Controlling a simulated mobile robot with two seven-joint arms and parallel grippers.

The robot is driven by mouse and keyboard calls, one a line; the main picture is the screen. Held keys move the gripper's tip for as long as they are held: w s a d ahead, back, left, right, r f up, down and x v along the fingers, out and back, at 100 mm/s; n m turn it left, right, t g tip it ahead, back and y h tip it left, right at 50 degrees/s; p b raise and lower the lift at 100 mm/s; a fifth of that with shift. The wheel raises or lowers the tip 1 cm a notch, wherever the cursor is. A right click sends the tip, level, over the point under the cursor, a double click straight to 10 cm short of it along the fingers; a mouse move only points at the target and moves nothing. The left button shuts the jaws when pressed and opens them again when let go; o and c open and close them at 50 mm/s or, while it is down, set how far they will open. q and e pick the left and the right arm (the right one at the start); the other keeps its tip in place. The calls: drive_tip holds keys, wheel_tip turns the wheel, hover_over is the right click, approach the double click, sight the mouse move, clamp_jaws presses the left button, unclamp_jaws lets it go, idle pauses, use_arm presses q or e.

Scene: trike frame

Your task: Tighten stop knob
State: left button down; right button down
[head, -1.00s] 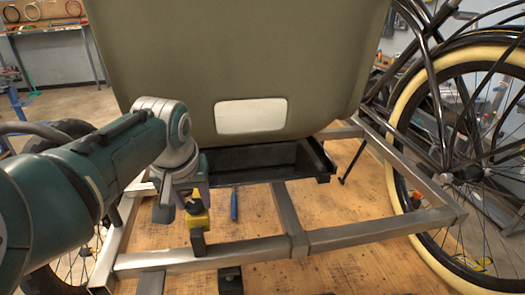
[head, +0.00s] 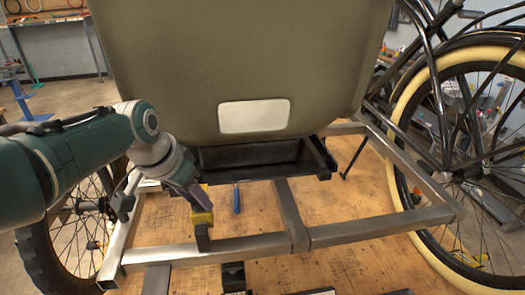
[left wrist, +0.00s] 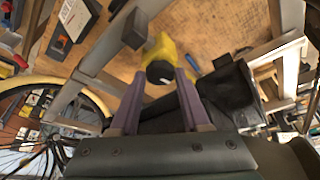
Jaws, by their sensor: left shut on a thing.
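The stop is a yellow block (head: 201,216) on a dark post standing on the front rail of the metal trike frame (head: 255,243). Its black stop knob (left wrist: 159,72), with a white mark on its face, shows in the left wrist view. My left gripper (head: 201,198) comes in from the upper left at a tilt, its purple-grey fingers at the yellow block. In the left wrist view the fingers of this gripper (left wrist: 160,79) are on either side of the knob, shut on it. In the head view the fingers hide the knob. My right gripper is not in view.
A large olive box (head: 250,60) with a pale label stands behind the stop. A black tray (head: 255,165) sits below it. A blue-handled tool (head: 236,200) lies on the wooden surface (head: 345,263). A cream-tyred wheel (head: 402,110) stands at right.

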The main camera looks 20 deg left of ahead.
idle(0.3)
use_arm(q)
drive_tip(key=shift+c, duration=1.9)
unclamp_jaws()
drive_tip(key=shift+r, duration=0.2)
drive_tip(key=p+v, duration=0.3)
drive_tip(key=v, duration=0.6)
drive_tip(key=shift+r, duration=0.25)
drive_tip(key=shift+s, duration=0.1)
